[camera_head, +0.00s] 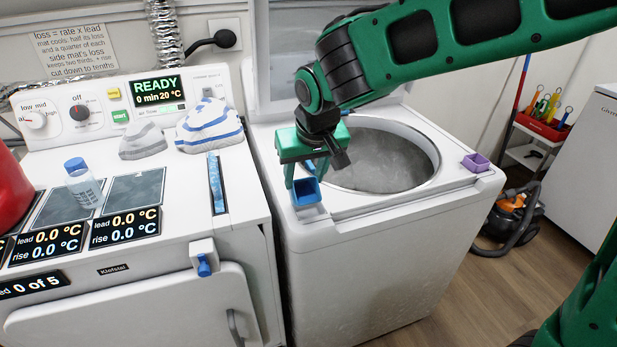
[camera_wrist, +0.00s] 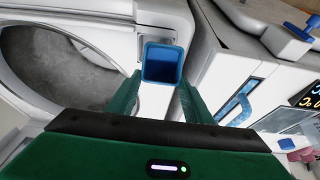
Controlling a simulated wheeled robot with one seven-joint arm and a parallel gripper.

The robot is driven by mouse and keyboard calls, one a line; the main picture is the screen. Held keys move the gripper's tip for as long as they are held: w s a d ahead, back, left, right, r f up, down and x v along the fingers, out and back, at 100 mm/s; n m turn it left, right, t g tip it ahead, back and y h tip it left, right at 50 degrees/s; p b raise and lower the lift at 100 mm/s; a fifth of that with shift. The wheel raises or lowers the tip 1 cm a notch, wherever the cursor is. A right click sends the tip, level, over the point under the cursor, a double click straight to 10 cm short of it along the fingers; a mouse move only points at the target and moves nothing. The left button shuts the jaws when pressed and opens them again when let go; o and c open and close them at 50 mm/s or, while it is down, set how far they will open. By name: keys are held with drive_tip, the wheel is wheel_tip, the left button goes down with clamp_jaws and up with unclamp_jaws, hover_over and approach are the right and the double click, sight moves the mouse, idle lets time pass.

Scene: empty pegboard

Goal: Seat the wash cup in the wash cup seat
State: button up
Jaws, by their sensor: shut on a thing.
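The wash cup (camera_head: 306,191) is a small square blue cup, open at the top and roughly upright. My gripper (camera_head: 304,176) is shut on it above the front left corner of the top-loading washer. In the wrist view the cup (camera_wrist: 162,64) shows just beyond my fingertips (camera_wrist: 160,92). A pale square patch (camera_head: 312,213) on the washer top shows just below the cup and looks like the wash cup seat. My gripper and the cup partly hide it. I cannot tell whether the cup touches it.
The washer's round tub opening (camera_head: 392,158) is right of my gripper. A purple cup (camera_head: 476,162) sits at the washer's right corner.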

drive_tip(key=s+a+r, duration=0.5)
drive_tip(key=s+a, duration=0.1)
drive_tip(key=s, duration=0.1)
drive_tip(key=shift+a+r, duration=0.2)
drive_tip(key=shift+r, duration=0.1)
idle(0.5)
idle(0.3)
hover_over(309, 195)
drive_tip(key=s, duration=0.1)
drive_tip(key=f, duration=0.7)
drive_tip(key=shift+d, duration=0.2)
drive_tip(key=shift+f, duration=1.75)
drive_tip(key=shift+f, duration=0.1)
drive_tip(key=shift+f, duration=0.15)
drive_tip(key=o, duration=1.4)
